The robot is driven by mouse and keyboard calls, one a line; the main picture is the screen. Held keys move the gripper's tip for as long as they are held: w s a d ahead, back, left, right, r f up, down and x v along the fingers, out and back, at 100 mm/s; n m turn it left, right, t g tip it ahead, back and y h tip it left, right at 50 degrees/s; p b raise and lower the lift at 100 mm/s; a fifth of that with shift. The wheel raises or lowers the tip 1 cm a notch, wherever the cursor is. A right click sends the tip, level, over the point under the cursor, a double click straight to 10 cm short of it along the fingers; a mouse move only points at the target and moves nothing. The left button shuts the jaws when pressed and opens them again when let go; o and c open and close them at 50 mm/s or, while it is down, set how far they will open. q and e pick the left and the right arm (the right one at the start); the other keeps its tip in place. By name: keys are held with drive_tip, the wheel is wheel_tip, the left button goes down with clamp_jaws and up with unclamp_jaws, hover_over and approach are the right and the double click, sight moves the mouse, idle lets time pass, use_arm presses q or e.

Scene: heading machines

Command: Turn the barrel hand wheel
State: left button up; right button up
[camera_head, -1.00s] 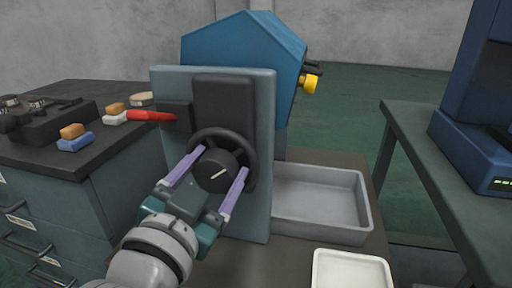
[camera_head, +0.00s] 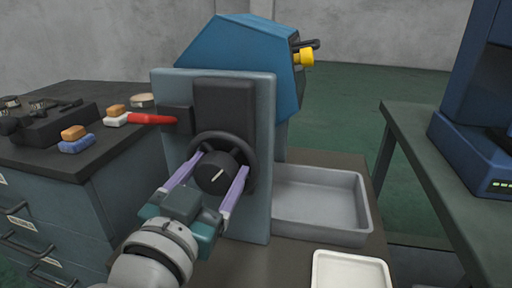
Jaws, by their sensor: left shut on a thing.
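The black hand wheel (camera_head: 246,148) is on the front of an upright grey-blue plate (camera_head: 260,110). It has a round rim and a dark hub (camera_head: 214,178) with a pale pointer line slanting up to the right. My left gripper (camera_head: 222,165) reaches in from below, its two purple fingers on either side of the hub, inside the rim. It is shut on the wheel's hub; the exact contact at the tips is partly hidden. The blue faceted barrel (camera_head: 240,62) stands behind the plate, with a yellow knob (camera_head: 303,57) at its right. My right gripper is out of view.
A red lever (camera_head: 152,119) sticks out left of the plate. A grey tray (camera_head: 320,234) and a white tray (camera_head: 350,256) stand to the right. A dark cabinet (camera_head: 125,165) with small blocks is at left; a bench (camera_head: 440,165) with a blue machine is at right.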

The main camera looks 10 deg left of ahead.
use_arm(q)
drive_tip(key=n, duration=0.3)
drive_tip(key=shift+a+n, duration=0.1)
drive_tip(key=shift+n, duration=0.2)
drive_tip(key=shift+n+p, duration=0.3)
drive_tip(key=shift+n, duration=1.9)
drive_tip(key=o, duration=1.3)
drive_tip(key=s, duration=0.3)
drive_tip(key=s+p, duration=0.1)
drive_tip(key=s, duration=0.6)
drive_tip(key=shift+a+f, duration=0.1)
drive_tip(key=shift+a, duration=0.2)
